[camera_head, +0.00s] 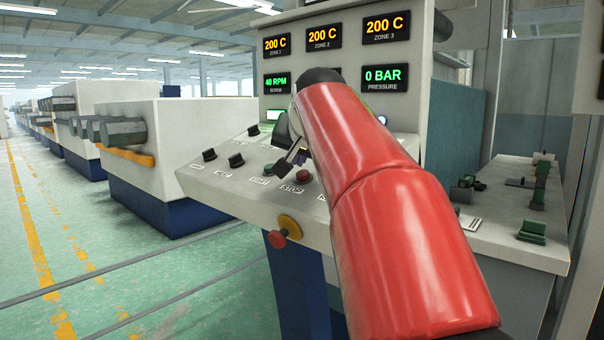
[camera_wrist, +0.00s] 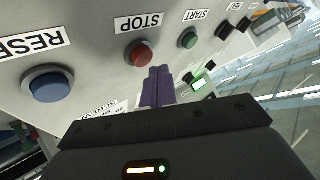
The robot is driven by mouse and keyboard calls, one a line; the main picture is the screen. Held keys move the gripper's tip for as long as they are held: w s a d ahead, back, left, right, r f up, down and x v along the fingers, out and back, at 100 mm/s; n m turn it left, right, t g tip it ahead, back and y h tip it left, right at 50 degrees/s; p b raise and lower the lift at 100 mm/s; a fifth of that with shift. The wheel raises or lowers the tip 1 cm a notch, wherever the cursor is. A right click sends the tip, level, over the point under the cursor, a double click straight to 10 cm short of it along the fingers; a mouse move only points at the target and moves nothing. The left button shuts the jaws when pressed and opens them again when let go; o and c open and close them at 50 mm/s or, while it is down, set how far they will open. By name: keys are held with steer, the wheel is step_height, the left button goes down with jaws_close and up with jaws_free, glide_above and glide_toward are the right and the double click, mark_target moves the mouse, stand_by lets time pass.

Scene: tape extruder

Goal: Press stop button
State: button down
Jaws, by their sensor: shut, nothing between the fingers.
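The red stop button (camera_head: 304,175) sits on the sloped panel above its STOP label in the head view. In the wrist view the red stop button (camera_wrist: 139,54) lies just beyond the fingertips, beside the STOP label (camera_wrist: 139,23). My gripper (camera_wrist: 158,72) is shut and empty, its purple fingers together. Its tips are close to the stop button, a little to the right of it in the wrist view; I cannot tell whether they touch. In the head view my gripper (camera_head: 298,158) is partly hidden by my red arm, over the panel.
The green start button (camera_wrist: 188,40) and blue reset button (camera_wrist: 48,84) flank the stop button. Black knobs (camera_head: 236,160) stand further left on the panel. A red emergency knob on yellow (camera_head: 284,232) is on the front face. Displays (camera_head: 324,36) rise behind.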

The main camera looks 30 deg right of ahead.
steer(key=shift+d+f, duration=0.1)
steer(key=shift+f, duration=0.3)
steer(key=shift+w+d+f+b, duration=0.1)
steer(key=shift+d+f+b, duration=0.1)
steer(key=shift+f+b, duration=0.35)
stand_by(0.6)
steer(key=shift+a+r+p, duration=0.3)
steer(key=shift+r+p, duration=0.55)
steer(key=shift+r, duration=0.1)
steer(key=r+p, duration=0.1)
steer(key=a+r+p, duration=0.1)
steer(key=r, duration=0.1)
steer(key=r+p, duration=0.1)
steer(key=p, duration=0.1)
steer(key=shift+s+a+r, duration=0.3)
steer(key=shift+s+r, duration=0.05)
steer(key=shift+s, duration=0.05)
stand_by(0.5)
